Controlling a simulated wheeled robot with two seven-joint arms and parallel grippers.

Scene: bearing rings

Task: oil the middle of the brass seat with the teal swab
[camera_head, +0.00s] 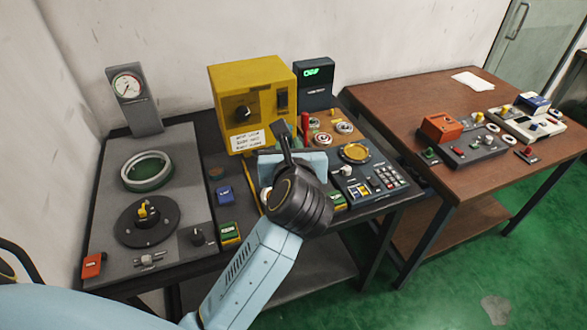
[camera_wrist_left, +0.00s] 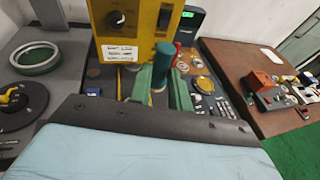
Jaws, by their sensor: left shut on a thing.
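The teal swab (camera_wrist_left: 163,62) stands upright between the green fingers of my left gripper (camera_wrist_left: 161,95) in the left wrist view; the gripper is shut on it. Its lower tip is hidden. In the head view my left gripper (camera_head: 290,160) is over the middle bench, and my wrist hides most of the fingers and the swab. The brass seat (camera_head: 355,152) is a round gold disc with a raised rim on the bench, right of my gripper. It also shows in the left wrist view (camera_wrist_left: 204,84), right of the fingers and apart from the swab. My right gripper is out of view.
A yellow box (camera_head: 228,92) with a knob stands behind my gripper, with a dark display unit (camera_head: 314,75) to its right. A keypad panel (camera_head: 372,184) is in front. A gauge (camera_head: 127,86) stands left.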

